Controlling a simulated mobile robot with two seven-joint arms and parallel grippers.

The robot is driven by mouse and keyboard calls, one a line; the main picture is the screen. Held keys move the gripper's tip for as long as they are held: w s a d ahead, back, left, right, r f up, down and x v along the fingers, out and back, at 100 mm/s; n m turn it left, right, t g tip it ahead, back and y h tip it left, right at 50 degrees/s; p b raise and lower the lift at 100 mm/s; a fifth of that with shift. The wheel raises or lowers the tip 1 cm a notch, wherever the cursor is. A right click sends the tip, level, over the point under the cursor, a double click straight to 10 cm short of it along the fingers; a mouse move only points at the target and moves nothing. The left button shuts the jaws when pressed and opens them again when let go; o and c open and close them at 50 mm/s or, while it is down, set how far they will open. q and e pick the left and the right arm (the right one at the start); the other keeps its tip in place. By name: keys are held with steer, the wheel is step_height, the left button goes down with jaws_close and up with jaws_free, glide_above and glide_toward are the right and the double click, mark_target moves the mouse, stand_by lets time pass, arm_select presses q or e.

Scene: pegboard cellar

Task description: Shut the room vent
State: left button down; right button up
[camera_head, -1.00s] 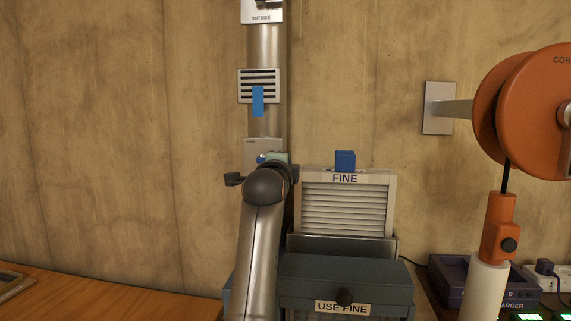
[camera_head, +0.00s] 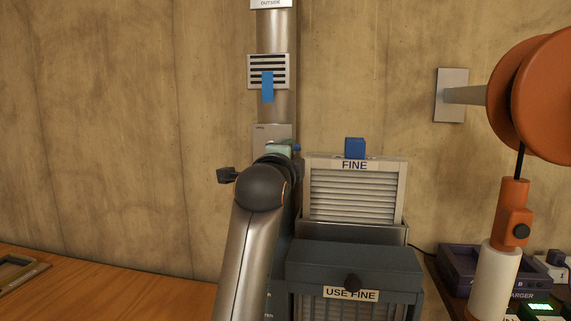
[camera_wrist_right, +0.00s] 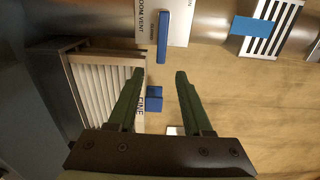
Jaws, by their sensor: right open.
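The room vent plate (camera_head: 263,132) sits low on the metal duct, partly hidden behind my right arm. In the wrist view the plate (camera_wrist_right: 184,22) carries the words ROOM VENT and a blue lever (camera_wrist_right: 162,38), which lies crosswise to the duct. In the head view only the lever's end (camera_head: 297,148) shows beside my gripper. My right gripper (camera_wrist_right: 160,74) is open and empty. Its fingertips are close to the lever's near end, with no clear contact. A slatted grille (camera_head: 283,64) with a blue strip (camera_head: 267,86) is higher on the duct. My left gripper is out of view.
A FINE filter (camera_head: 354,195) with a blue tab (camera_head: 355,148) stands right of the duct, close to my gripper. A dark USE FINE box (camera_head: 320,258) is below it. An orange cord reel (camera_head: 540,105) is at the right. The wall on the left is clear.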

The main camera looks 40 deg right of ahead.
steer(key=v, duration=0.5)
steer(key=shift+d, duration=0.1)
stand_by(0.4)
